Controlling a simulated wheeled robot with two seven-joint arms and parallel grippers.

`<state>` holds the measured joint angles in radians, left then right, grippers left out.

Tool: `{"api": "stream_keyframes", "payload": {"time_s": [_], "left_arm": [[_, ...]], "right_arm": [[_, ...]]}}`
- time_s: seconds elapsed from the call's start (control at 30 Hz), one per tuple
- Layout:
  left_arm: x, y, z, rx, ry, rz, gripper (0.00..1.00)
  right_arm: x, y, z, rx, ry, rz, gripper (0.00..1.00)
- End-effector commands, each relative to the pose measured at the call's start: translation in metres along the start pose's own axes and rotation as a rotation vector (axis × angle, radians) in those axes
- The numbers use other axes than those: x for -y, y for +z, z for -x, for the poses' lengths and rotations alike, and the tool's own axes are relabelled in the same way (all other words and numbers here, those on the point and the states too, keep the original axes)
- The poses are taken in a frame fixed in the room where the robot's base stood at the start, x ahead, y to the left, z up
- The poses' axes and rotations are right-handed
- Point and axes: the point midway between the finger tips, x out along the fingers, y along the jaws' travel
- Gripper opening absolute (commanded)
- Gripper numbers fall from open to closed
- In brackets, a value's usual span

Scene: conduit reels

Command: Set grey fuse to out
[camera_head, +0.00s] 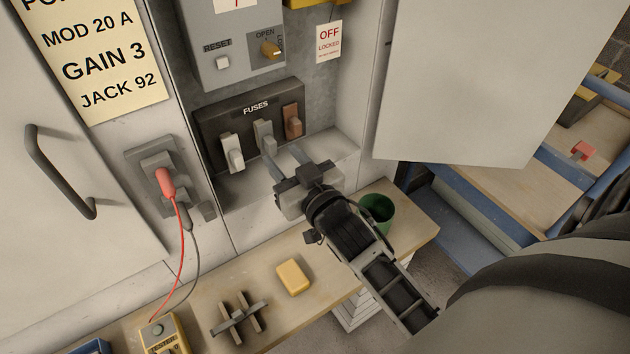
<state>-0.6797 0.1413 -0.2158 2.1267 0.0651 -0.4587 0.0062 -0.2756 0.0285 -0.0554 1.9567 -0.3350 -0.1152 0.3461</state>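The grey fuse (262,130) sits in the middle of the dark fuse panel (213,125) labelled FUSES. A white fuse (231,152) is to its left and a brown fuse (292,119) to its right. My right gripper (281,146) is just below the panel, its two fingers apart with nothing seen between them. Its left finger overlaps the lower part of the grey fuse in the picture; I cannot tell whether they touch. My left gripper is not in view.
Above the panel are a RESET button (222,63), an orange knob (269,49) and an OFF LOCKED tag (328,41). An open cabinet door (460,80) hangs at right. The bench below holds a green cup (377,212), a yellow block (293,277) and a yellow meter (166,337) with a red lead.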

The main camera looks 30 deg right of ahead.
Motion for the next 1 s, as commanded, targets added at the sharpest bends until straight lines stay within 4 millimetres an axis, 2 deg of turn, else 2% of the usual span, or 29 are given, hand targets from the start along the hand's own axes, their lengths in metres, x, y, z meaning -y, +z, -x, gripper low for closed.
{"api": "stream_keyframes", "payload": {"time_s": [0.1, 0.3, 0.5, 0.7, 1.0], "left_arm": [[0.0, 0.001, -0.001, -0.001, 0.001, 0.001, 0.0], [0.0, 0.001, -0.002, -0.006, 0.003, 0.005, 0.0], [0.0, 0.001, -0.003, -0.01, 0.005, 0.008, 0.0], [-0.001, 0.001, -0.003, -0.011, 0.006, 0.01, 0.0], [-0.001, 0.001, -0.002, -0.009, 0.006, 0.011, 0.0]], "right_arm": [[0.0, 0.003, 0.032, 0.007, 0.001, -0.001, 0.38], [-0.001, 0.002, 0.08, 0.007, 0.002, 0.001, 0.38], [0.0, 0.002, 0.112, 0.005, 0.002, 0.0, 0.38], [0.0, 0.0, 0.123, 0.002, 0.002, 0.001, 0.38], [0.0, 0.0, 0.124, 0.001, 0.001, 0.002, 0.38]]}}
